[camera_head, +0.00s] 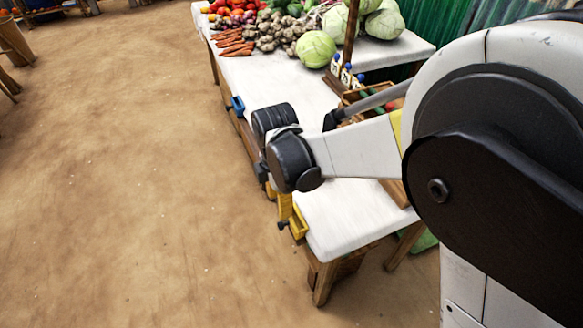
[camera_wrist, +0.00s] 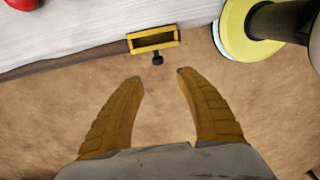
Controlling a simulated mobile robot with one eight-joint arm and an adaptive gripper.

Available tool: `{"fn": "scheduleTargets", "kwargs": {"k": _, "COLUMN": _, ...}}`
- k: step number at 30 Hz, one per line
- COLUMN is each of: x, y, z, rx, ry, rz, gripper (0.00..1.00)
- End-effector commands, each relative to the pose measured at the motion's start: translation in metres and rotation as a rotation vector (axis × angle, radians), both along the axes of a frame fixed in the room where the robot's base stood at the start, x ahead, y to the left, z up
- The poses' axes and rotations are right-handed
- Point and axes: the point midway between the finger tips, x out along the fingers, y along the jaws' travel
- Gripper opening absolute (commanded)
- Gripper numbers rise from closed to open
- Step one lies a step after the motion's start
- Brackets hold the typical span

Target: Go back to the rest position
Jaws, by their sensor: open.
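My gripper (camera_wrist: 161,75) shows in the wrist view as two ribbed yellow fingers held wide apart, with nothing between them. The fingers are over the brown ground, just off the table's edge. In the head view my arm reaches out over the white-topped table (camera_head: 349,226), and the gripper is mostly hidden behind the dark wrist joint, with some yellow showing below it.
A small yellow holder (camera_wrist: 153,40) with a dark knob is on the table edge; a blue one (camera_head: 237,106) sits farther along. Cabbages (camera_head: 316,49), carrots (camera_head: 234,44) and other vegetables lie at the back. A crate (camera_head: 372,98) is partly behind my arm. Open ground lies left.

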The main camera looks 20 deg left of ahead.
Motion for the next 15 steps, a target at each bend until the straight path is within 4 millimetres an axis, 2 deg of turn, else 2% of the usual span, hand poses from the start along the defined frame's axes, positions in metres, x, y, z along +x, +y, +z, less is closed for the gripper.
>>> {"fn": "scheduleTargets", "kwargs": {"k": 5, "x": 0.000, "y": -0.001, "z": 0.001, "rx": 0.001, "ry": -0.001, "rz": -0.004, "gripper": 0.43}}
{"fn": "scheduleTargets", "kwargs": {"k": 8, "x": 0.005, "y": -0.012, "z": 0.010, "rx": 0.011, "ry": -0.012, "rz": -0.060, "gripper": 0.43}}
{"fn": "scheduleTargets", "kwargs": {"k": 11, "x": 0.014, "y": -0.040, "z": 0.035, "rx": 0.040, "ry": -0.042, "rz": -0.216, "gripper": 0.43}}
{"fn": "scheduleTargets", "kwargs": {"k": 14, "x": 0.022, "y": -0.084, "z": 0.069, "rx": 0.091, "ry": -0.088, "rz": -0.463, "gripper": 0.43}}
{"fn": "scheduleTargets", "kwargs": {"k": 15, "x": 0.024, "y": -0.105, "z": 0.082, "rx": 0.116, "ry": -0.107, "rz": -0.575, "gripper": 0.43}}
